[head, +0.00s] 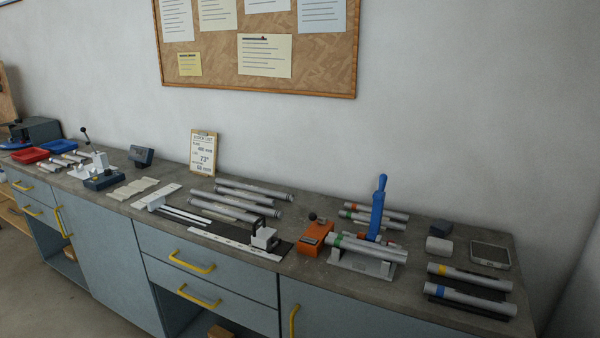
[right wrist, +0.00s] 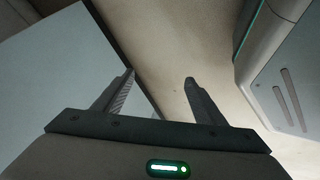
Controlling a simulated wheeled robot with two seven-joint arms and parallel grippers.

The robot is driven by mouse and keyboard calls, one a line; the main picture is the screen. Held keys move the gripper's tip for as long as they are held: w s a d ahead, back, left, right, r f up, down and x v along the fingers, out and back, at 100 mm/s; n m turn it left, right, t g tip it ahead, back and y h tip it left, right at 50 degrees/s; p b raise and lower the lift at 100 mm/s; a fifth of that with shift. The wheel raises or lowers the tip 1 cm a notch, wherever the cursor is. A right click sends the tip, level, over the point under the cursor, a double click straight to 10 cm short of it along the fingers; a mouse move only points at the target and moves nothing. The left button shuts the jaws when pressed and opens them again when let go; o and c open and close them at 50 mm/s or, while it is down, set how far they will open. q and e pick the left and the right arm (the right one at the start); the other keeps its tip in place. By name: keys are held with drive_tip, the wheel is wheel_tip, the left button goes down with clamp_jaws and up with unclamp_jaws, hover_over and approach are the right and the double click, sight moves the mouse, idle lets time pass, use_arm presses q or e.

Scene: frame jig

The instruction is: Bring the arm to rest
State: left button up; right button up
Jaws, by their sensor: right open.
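My right gripper (right wrist: 160,80) shows in the right wrist view. Its two fingers stand apart with nothing between them. Beyond them are a plain pale surface and a grey-blue panel, with no tube or tool near the fingers. Neither gripper shows in the head view, so my left gripper is out of sight.
A long grey workbench (head: 415,290) runs along the wall. It carries several grey tubes (head: 255,189), an orange block (head: 314,238), a jig with an upright blue handle (head: 378,205), a clipboard card (head: 203,152) and red (head: 30,155) and blue (head: 52,146) trays. Yellow-handled drawers (head: 192,262) face the front.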

drive_tip(key=s+f+m+g, duration=0.2)
drive_tip(key=s, duration=1)
drive_tip(key=s+f+m+g, duration=0.3)
drive_tip(key=s, duration=0.9)
drive_tip(key=shift+s+a+f+h, duration=0.2)
drive_tip(key=shift+s+a+h, duration=0.05)
drive_tip(key=shift+a+h, duration=0.15)
